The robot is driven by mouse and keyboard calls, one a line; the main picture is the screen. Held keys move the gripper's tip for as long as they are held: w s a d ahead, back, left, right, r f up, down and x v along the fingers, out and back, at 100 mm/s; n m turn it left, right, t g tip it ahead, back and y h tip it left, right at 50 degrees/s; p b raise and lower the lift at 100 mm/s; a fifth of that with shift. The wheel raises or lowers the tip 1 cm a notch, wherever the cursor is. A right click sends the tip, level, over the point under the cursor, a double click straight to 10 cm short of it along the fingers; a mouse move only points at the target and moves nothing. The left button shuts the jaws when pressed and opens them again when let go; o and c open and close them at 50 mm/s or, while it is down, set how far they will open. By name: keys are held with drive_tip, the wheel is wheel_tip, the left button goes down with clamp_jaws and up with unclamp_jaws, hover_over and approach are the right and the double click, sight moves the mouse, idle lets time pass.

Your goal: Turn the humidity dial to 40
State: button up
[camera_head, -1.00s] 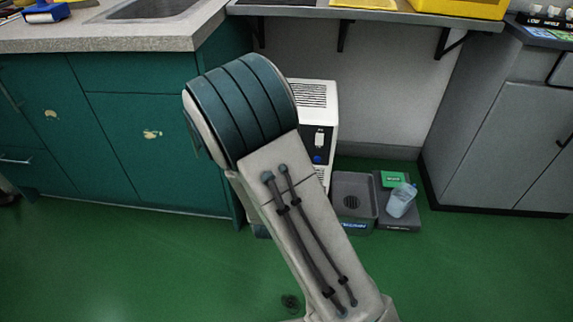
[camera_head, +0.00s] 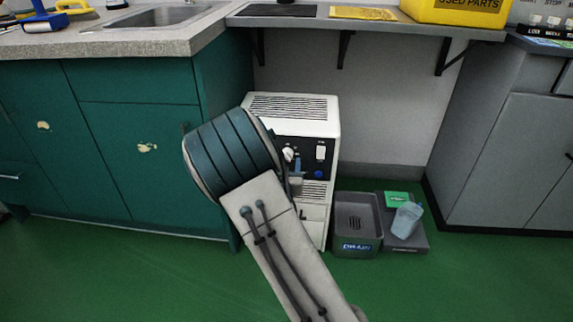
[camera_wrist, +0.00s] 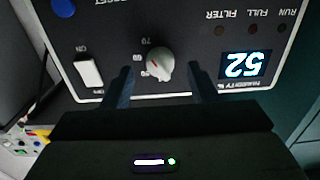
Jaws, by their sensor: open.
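The humidity dial (camera_wrist: 160,66) is a pale round knob on the dark control panel of a white dehumidifier (camera_head: 292,106). In the head view the dial (camera_head: 288,155) shows just right of my arm, which hides part of the panel. A lit two-digit display (camera_wrist: 244,64) appears upside down, labelled humidity.
A white rocker switch (camera_wrist: 88,71) and blue button (camera_wrist: 63,8) share the panel. A grey bin (camera_head: 343,243) and a tray with a clear jug (camera_head: 405,218) stand on the floor at right. A green cabinet (camera_head: 150,165) is at left; a shelf (camera_head: 370,24) overhangs.

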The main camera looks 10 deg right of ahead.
sight(287, 155)
drive_tip(key=shift+x, duration=1.2)
drive_tip(key=c, duration=1)
drive_tip(key=shift+o, duration=0.2)
